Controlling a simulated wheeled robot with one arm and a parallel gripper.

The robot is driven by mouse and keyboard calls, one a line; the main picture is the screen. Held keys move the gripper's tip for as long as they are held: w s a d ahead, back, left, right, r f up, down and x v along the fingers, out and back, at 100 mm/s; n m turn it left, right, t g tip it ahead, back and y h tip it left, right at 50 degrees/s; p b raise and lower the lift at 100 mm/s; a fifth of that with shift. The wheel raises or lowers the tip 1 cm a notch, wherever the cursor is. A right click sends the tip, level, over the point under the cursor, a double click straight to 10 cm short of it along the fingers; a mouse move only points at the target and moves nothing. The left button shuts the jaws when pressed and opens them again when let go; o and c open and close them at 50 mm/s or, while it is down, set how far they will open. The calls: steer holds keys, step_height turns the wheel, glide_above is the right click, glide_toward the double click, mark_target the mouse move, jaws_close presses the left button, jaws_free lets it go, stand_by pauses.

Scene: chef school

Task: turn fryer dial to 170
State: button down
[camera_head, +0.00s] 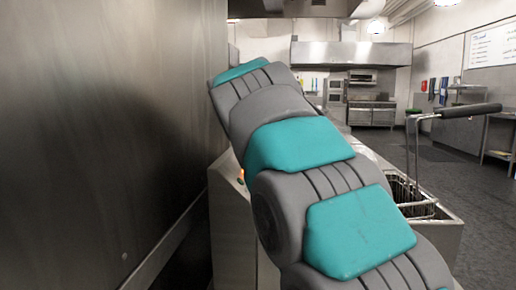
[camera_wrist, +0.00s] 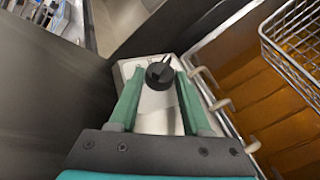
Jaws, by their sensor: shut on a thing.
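The fryer dial (camera_wrist: 158,76) is a round black knob with a raised grip and a light pointer line. It sits on a pale control plate (camera_wrist: 152,120) in the wrist view. My gripper (camera_wrist: 161,73) has its two green fingers on either side of the dial and is shut on it. Any numbers around the dial are too small or hidden to read, so its setting cannot be told. The fryer (camera_head: 448,228) shows at the right in the head view, where my arm hides the dial and my gripper.
A wire fry basket (camera_wrist: 290,48) hangs over orange oil at the right in the wrist view. Its black handle (camera_head: 460,111) sticks up and out in the head view. A metal wall (camera_head: 110,130) stands close on the left. Open floor (camera_head: 440,170) lies at the right.

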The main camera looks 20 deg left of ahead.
stand_by(0.4)
steer(key=shift+c, duration=1.8)
jaws_free()
steer(key=shift+w, duration=0.1)
steer(key=v, duration=0.6)
steer(key=shift+r, duration=0.3)
steer(key=shift+s+d+r, duration=0.1)
steer(key=shift+s+r, duration=0.15)
steer(key=shift+s, duration=0.5)
